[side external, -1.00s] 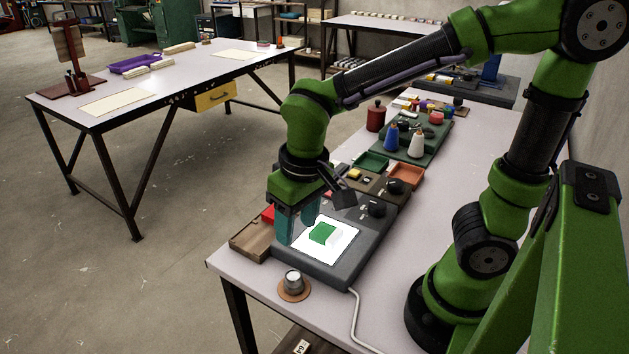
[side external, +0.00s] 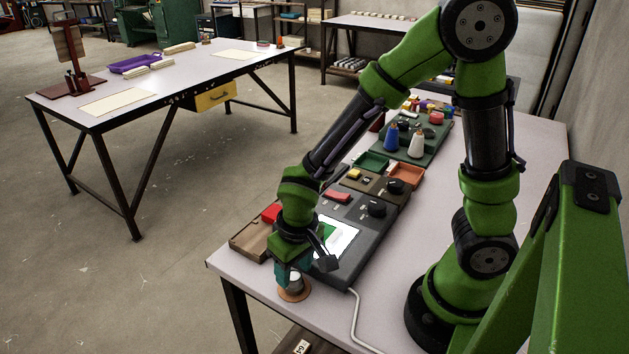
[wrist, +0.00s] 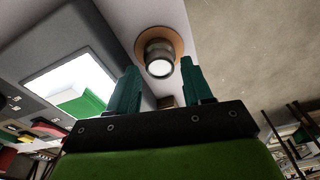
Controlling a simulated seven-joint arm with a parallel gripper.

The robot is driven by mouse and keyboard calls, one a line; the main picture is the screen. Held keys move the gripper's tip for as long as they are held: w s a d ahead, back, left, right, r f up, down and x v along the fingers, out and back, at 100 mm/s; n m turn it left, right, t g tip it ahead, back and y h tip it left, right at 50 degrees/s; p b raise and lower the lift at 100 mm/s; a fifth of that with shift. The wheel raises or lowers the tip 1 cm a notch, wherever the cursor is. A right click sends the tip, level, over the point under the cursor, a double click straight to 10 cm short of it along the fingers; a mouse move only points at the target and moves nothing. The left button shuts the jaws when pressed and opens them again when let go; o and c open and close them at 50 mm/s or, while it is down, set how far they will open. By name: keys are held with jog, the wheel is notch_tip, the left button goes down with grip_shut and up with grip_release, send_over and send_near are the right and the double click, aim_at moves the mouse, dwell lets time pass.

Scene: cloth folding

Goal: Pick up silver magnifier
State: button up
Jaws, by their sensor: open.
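The silver magnifier (side external: 295,281) is a short metal cylinder standing upright on a round brown coaster (side external: 293,296) near the table's front left corner. My gripper (side external: 289,274) is directly over it, pointing down, and partly hides it in the side view. In the wrist view, the magnifier (wrist: 159,54) lies ahead, between and slightly beyond the tips of my open, teal-fingered gripper (wrist: 160,72). No contact is visible; the exact height gap cannot be told.
A dark panel with a lit white plate (side external: 347,239) and a green block stands just behind my gripper. A wooden tray (side external: 246,240) lies to the left. A white cable (side external: 354,310) runs to the right. The table's front edge is close.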

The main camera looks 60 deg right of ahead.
aim_at(294, 275)
notch_tip(294, 275, down, 3)
jog(key=shift+w+f, duration=0.1)
jog(key=shift+w, duration=0.05)
jog(key=c, duration=0.7)
jog(key=shift+r, duration=0.2)
